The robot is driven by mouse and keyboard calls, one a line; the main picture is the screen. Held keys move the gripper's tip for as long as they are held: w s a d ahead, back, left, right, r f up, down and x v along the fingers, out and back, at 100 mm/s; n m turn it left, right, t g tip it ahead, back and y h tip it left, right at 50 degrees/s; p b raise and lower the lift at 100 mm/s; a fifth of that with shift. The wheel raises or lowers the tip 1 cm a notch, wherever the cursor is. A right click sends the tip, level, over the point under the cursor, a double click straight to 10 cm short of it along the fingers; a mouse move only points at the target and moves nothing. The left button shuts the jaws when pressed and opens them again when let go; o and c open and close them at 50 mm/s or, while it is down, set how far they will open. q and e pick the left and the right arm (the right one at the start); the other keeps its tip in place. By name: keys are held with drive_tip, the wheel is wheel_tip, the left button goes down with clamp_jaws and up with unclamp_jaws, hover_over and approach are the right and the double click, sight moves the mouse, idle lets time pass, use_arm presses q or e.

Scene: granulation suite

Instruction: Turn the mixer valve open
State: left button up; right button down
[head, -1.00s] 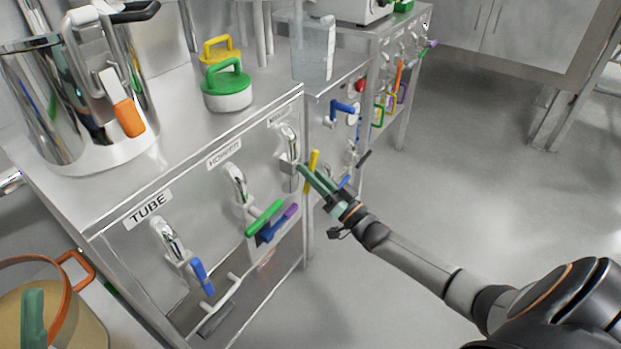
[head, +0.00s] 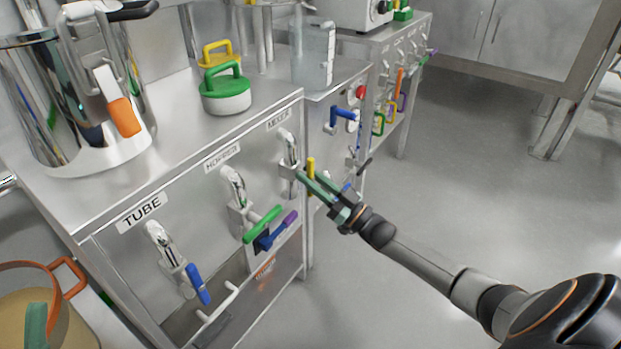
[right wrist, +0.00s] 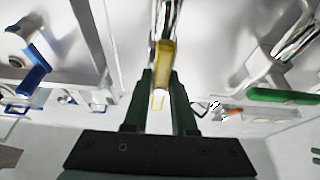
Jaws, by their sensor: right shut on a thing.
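The mixer valve is the metal valve (head: 288,150) under the right-hand label on the near cabinet front, with a yellow handle (head: 311,168). My right gripper (head: 311,183) reaches in from the right and is shut on this handle. In the right wrist view the yellow handle (right wrist: 164,56) runs down between the two dark green fingers of the right gripper (right wrist: 160,92). The fingers hide part of the handle in the head view. My left gripper does not show.
The hopper valve's green handle (head: 263,223) and the tube valve's blue handle (head: 198,284) are left of my gripper. A blue-handled valve (head: 342,113) is on the adjoining cabinet, close by. An orange-rimmed pot (head: 70,275) stands lower left. The floor at right is open.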

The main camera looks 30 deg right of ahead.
drive_tip(key=c, duration=0.7)
unclamp_jaws()
drive_tip(key=p+v, duration=0.2)
drive_tip(key=v, duration=1)
drive_tip(key=shift+s+f, duration=0.15)
drive_tip(key=shift+s, duration=0.1)
